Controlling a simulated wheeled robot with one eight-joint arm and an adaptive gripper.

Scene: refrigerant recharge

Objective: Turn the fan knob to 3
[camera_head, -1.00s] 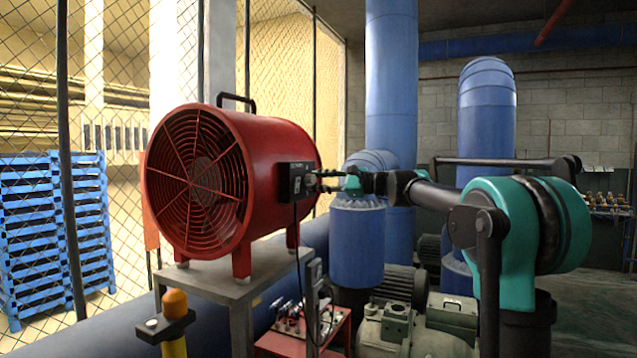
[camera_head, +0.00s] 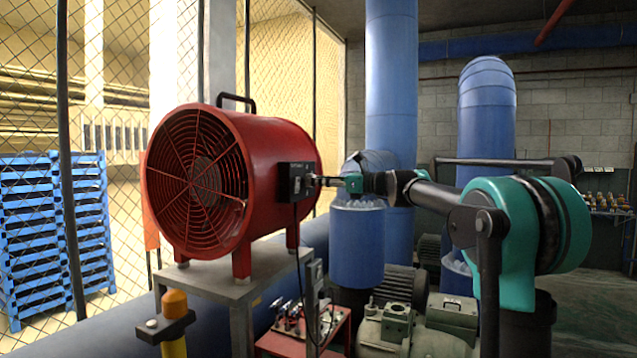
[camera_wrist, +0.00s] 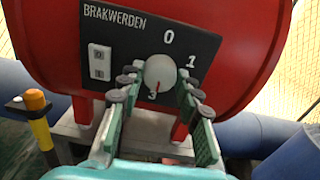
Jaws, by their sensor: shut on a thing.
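The red drum fan (camera_head: 235,185) stands on a metal stand, with a black control panel (camera_head: 291,182) on its right side. In the wrist view the panel (camera_wrist: 122,52) carries a round pale knob (camera_wrist: 160,70) with a red mark at its lower edge, pointing down and slightly left. The labels 0 and 1 show above and right of the knob; a label below it is partly hidden and looks like 3. My gripper (camera_wrist: 159,80) is shut on the knob, one finger on each side. In the head view my gripper (camera_head: 325,181) reaches the panel from the right.
A white rocker switch (camera_wrist: 99,61) sits left of the knob. A yellow post with an orange cap (camera_head: 174,305) stands in front of the fan. Blue pipes (camera_head: 391,90) rise behind my arm, and a red table (camera_head: 305,335) with small parts is below.

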